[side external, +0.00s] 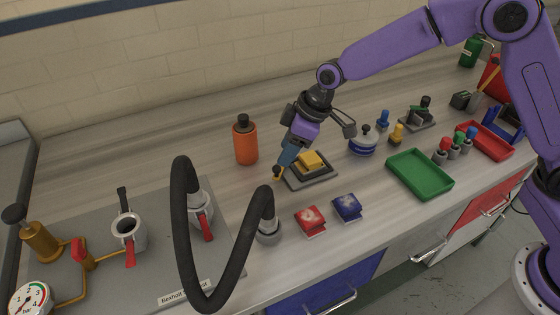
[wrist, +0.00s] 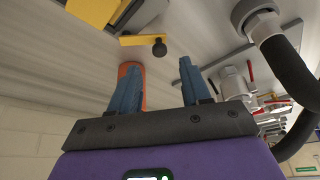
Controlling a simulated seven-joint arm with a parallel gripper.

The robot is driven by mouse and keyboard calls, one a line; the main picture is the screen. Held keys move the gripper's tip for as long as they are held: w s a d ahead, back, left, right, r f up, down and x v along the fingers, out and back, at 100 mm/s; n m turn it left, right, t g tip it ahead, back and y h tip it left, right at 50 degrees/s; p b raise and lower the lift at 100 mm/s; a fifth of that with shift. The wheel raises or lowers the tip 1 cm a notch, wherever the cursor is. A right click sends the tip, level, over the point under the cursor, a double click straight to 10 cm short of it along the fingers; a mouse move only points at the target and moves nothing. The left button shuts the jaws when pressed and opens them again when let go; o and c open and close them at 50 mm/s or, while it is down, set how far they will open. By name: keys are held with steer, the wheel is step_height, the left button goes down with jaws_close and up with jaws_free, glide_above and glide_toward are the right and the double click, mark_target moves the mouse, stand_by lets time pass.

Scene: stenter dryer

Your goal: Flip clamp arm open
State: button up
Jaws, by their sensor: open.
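A yellow bar with a black ball knob (wrist: 158,47), which looks like the clamp arm, shows in the wrist view just ahead of my fingertips. In the side view a small yellow piece (side external: 277,174) shows right at the fingertips, partly hidden by them. A dark grey plate (side external: 318,180) with a yellow block (side external: 311,160) lies just right of it. My gripper (side external: 283,164) points down with blue fingers. In the wrist view my gripper (wrist: 158,68) is open and empty, with a gap between the fingertips and the knob. Whether the bar is hinged cannot be told.
An orange bottle (side external: 245,142) stands left of my gripper. A thick black hose (side external: 180,225) arches at the front left. Red (side external: 311,220) and blue (side external: 347,207) pieces lie in front. A green tray (side external: 420,174) is to the right.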

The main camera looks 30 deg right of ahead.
mark_target(277, 167)
steer(key=shift+x, duration=2.6)
jaws_close()
